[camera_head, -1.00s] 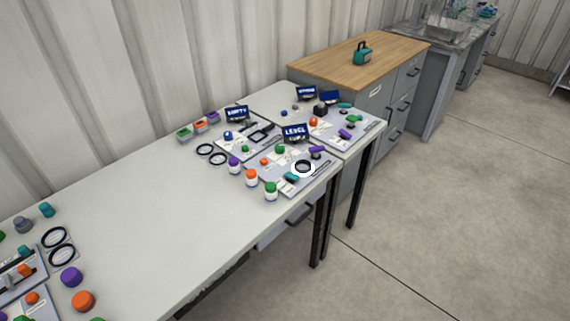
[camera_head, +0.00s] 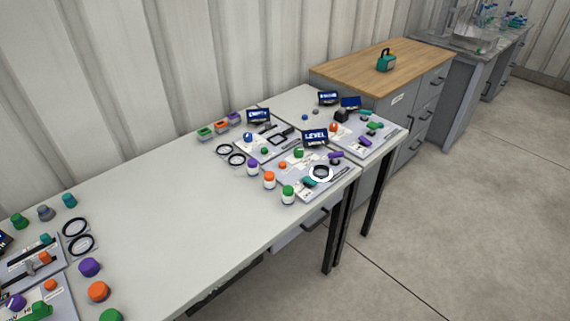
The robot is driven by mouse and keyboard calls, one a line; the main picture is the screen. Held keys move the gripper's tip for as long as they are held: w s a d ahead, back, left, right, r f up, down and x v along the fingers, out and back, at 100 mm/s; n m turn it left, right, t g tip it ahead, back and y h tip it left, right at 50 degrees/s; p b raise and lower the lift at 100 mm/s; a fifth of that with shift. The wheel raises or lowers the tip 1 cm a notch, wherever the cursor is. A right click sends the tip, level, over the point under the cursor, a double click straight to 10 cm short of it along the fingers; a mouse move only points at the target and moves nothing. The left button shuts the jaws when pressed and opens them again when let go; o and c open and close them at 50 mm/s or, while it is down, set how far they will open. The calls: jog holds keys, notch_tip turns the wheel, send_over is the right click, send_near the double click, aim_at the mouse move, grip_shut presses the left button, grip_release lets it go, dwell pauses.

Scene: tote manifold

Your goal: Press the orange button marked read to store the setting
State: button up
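Several orange knobs or buttons show on the panels, but any "read" marking is too small to make out. A small orange button (camera_head: 282,165) sits on the panel (camera_head: 300,185) in front of the blue "LEVEL" display (camera_head: 315,138). A larger orange dome (camera_head: 334,127) is on the panel behind it, to the right. Two more orange pieces, an upper one (camera_head: 45,257) and a lower one (camera_head: 50,285), are on the panels at the lower left. My gripper is not in view, so its state does not show.
Orange-capped (camera_head: 269,180), purple-capped (camera_head: 252,167) and green-capped jars (camera_head: 288,194) stand along the "LEVEL" panel's left side. Other displays stand behind. The middle of the white table (camera_head: 165,200) is clear. A wooden-topped cabinet (camera_head: 350,70) stands beyond, with open floor at right.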

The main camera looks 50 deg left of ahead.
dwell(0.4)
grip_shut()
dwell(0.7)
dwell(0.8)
